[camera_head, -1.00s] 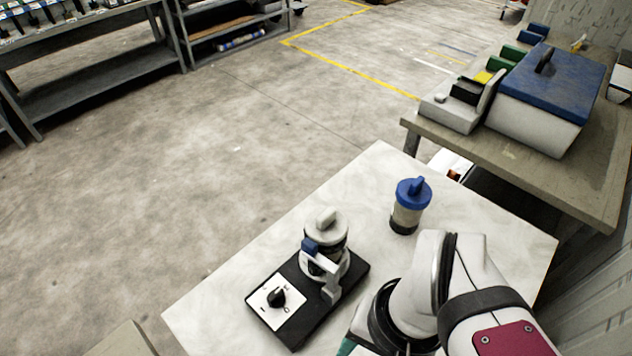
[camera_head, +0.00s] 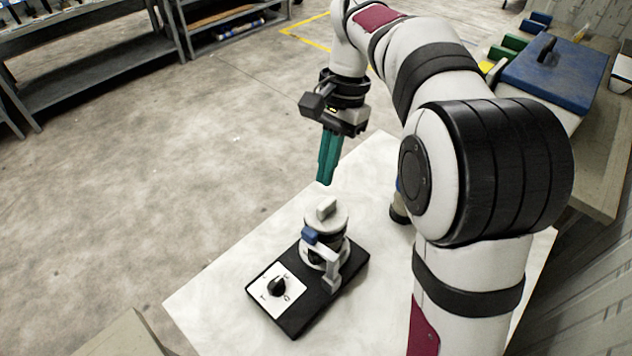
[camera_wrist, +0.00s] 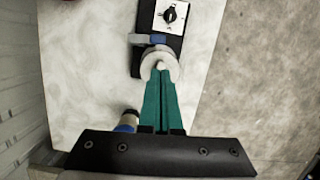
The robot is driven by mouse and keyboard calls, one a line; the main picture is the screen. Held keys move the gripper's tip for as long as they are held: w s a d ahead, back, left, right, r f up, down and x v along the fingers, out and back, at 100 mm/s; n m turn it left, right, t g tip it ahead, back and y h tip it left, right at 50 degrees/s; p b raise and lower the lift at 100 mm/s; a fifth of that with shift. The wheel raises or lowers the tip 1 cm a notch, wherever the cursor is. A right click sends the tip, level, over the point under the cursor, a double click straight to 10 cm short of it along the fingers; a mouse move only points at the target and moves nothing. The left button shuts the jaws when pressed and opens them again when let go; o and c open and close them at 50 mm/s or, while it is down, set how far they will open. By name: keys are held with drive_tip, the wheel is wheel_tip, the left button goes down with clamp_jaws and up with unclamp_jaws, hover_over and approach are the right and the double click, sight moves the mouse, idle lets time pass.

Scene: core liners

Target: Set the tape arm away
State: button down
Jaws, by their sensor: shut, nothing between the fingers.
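A device with a black base (camera_head: 325,300) stands on the white table. It carries a white jar-like part with a pale ridged cap (camera_head: 326,214). A white arm with a blue end (camera_head: 310,235), which looks like the tape arm, rises beside the jar and reaches against its side. My gripper (camera_head: 325,182) points down above the cap, with teal fingers together and empty. In the wrist view the fingertips (camera_wrist: 161,68) overlap the cap; I cannot tell whether they touch it. The blue end (camera_wrist: 150,39) shows just beyond them.
A white plate with a black dial (camera_head: 277,287) is on the base. A side bench holds a blue-lidded box (camera_head: 553,78). The white table (camera_head: 215,300) is bare left of the device.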

sight(301, 230)
drive_tip(key=x, duration=1)
drive_tip(key=shift+s+a+n, duration=0.25)
drive_tip(key=shift+a+n, duration=0.15)
drive_tip(key=shift+n, duration=0.4)
drive_tip(key=shift+s+a+n+h, duration=0.25)
drive_tip(key=shift+a+n+h, duration=0.1)
drive_tip(key=shift+n, duration=0.35)
drive_tip(key=n, duration=0.1)
drive_tip(key=s+a+n, duration=0.1)
drive_tip(key=n, duration=0.1)
drive_tip(key=shift+s+a+n+g+h, duration=0.2)
drive_tip(key=shift+s+n+g+h, duration=0.05)
drive_tip(key=shift+n+g+h, duration=0.1)
drive_tip(key=shift+s+a+n+h, duration=0.3)
drive_tip(key=shift+s+n, duration=0.35)
drive_tip(key=shift+n, duration=0.55)
drive_tip(key=shift+s+a+n+h, duration=0.25)
drive_tip(key=shift+s+n, duration=0.45)
drive_tip(key=shift+n, duration=0.45)
